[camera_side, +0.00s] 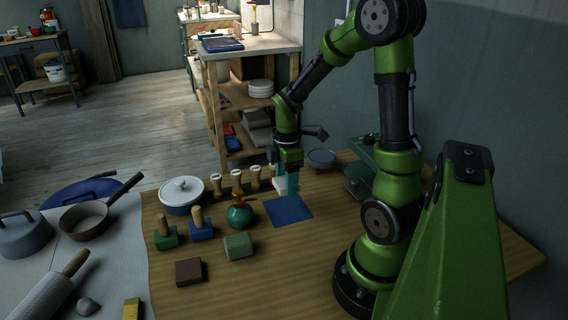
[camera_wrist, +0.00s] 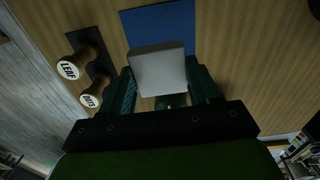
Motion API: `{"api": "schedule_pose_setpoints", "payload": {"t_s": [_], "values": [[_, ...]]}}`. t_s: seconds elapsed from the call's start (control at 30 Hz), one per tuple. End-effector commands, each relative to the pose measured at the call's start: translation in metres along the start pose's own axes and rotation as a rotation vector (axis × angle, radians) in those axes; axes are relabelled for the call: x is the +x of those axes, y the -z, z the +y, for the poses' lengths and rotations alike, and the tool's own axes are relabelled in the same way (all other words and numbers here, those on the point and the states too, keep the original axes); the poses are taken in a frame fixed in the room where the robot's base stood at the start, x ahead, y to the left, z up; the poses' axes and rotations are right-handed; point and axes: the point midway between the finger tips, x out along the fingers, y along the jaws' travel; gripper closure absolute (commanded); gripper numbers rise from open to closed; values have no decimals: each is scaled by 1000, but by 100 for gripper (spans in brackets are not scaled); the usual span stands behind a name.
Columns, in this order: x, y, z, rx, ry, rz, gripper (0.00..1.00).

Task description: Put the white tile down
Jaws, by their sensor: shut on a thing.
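My gripper (camera_side: 287,184) points down at the far edge of a flat blue square (camera_side: 290,211) on the wooden table. It is shut on the white tile (camera_wrist: 158,72), which sits between its two teal fingers in the wrist view. In the side view the white tile (camera_side: 279,185) shows only partly, beside a finger. In the wrist view the blue square (camera_wrist: 147,22) lies beyond the tile, which overlaps its edge in the picture. I cannot tell whether the tile touches the table.
Upright wooden stamps (camera_side: 234,180) stand left of my gripper; two show lettered tops in the wrist view (camera_wrist: 69,70). A teal round pot (camera_side: 240,217) and a green block (camera_side: 238,246) stand left of the blue square. A blue-grey bowl (camera_side: 321,158) is behind right. Bare table lies in front.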

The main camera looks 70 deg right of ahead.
Motion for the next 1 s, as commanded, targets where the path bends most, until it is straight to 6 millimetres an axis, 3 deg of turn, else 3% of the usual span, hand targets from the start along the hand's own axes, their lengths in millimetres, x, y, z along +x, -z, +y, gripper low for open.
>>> {"api": "schedule_pose_setpoints", "payload": {"t_s": [0.1,0.5,0.93,0.97,1.0], "values": [[21,-2,-3,29,17,-3,73],[70,-2,-3,26,14,-3,73],[77,-2,-2,28,10,-2,73],[77,-2,-2,28,10,-2,36],[77,-2,-2,28,10,-2,30]]}}
